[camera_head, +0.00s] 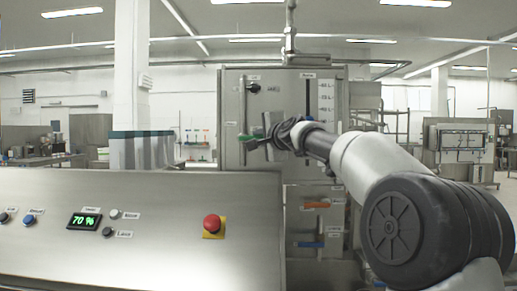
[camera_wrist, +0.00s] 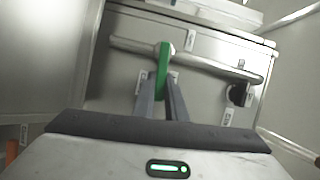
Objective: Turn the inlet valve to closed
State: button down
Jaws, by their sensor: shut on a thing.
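A green lever (camera_head: 247,138) sits on a vertical metal pipe (camera_head: 243,100) on the front of a steel cabinet, and I take it for the inlet valve. In the wrist view the lever (camera_wrist: 163,66) points across the pipe (camera_wrist: 205,63) towards me, roughly at right angles to it. My gripper (camera_wrist: 160,90) is shut on the lever's near end, one finger on each side. In the head view my gripper (camera_head: 264,138) reaches the lever from the right, and its dark wrist partly hides the fingers. The valve's label is too small to read.
A black knob (camera_head: 254,87) is above the lever on the cabinet (camera_head: 228,80). An orange handle (camera_head: 317,205) and a blue handle (camera_head: 311,244) sit lower. The sloped control panel (camera_head: 150,220) at front left has a red emergency button (camera_head: 212,223) and a display (camera_head: 84,220) reading 70 %.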

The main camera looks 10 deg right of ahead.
jog(key=shift+d+f+m+t+b, duration=0.1)
jog(key=shift+f+m+t+b, duration=0.2)
jog(key=shift+m+b, duration=0.4)
jog(key=c, duration=1.8)
grip_release()
jog(key=s+d+b, duration=0.2)
jog(key=s, duration=0.9)
jog(key=shift+s+d+b, duration=0.15)
jog(key=shift+s+b, duration=0.15)
jog(key=shift+s, duration=0.1)
